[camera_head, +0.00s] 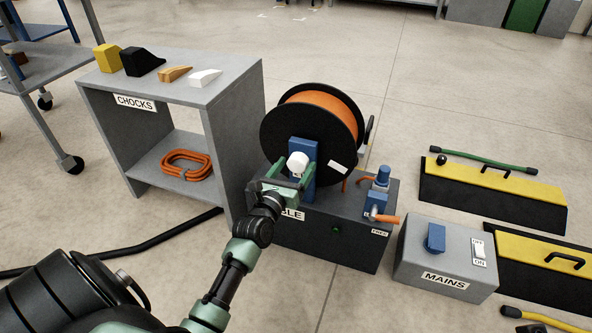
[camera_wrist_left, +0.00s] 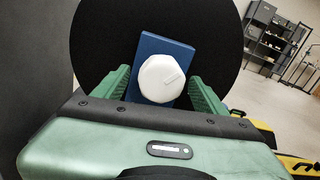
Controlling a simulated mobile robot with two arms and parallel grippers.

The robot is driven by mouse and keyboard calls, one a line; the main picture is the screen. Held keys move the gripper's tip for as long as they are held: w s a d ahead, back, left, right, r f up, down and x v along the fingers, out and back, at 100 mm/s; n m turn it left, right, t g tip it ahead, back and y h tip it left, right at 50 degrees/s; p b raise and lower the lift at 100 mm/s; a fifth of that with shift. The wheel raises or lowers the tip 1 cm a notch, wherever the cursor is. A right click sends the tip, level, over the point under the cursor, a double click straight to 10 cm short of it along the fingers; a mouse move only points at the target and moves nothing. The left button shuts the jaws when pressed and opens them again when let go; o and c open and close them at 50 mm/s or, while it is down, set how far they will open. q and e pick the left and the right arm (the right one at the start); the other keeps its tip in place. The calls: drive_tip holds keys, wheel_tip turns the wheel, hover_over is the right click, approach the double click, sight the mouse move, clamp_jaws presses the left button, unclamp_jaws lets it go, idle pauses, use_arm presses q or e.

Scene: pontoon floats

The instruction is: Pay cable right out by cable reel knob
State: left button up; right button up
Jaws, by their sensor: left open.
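The cable reel (camera_head: 318,125) has black flanges and orange cable wound on it, and stands on a dark box (camera_head: 325,230). Its white knob (camera_head: 298,163) sits on a blue upright (camera_head: 307,187) in front of the near flange. My left gripper (camera_head: 288,168) is open at the knob. In the left wrist view the white knob (camera_wrist_left: 161,79) shows between the two green fingers of my left gripper (camera_wrist_left: 163,88), with gaps on both sides. Whether the fingers reach fully around it I cannot tell. The right gripper is not in view.
A grey shelf (camera_head: 190,80) marked CHOCKS stands close on the left, with several chocks on top and an orange coil (camera_head: 187,164) below. A blue valve-like part (camera_head: 377,198) and a grey MAINS box (camera_head: 445,262) are on the right, beside yellow-black ramps (camera_head: 495,192).

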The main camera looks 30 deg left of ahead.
use_arm(q)
drive_tip(key=shift+w, duration=0.35)
drive_tip(key=c, duration=1.4)
drive_tip(key=shift+o, duration=0.2)
drive_tip(key=shift+r+m+p, duration=0.1)
drive_tip(key=shift+m+p, duration=0.2)
drive_tip(key=shift+p, duration=0.05)
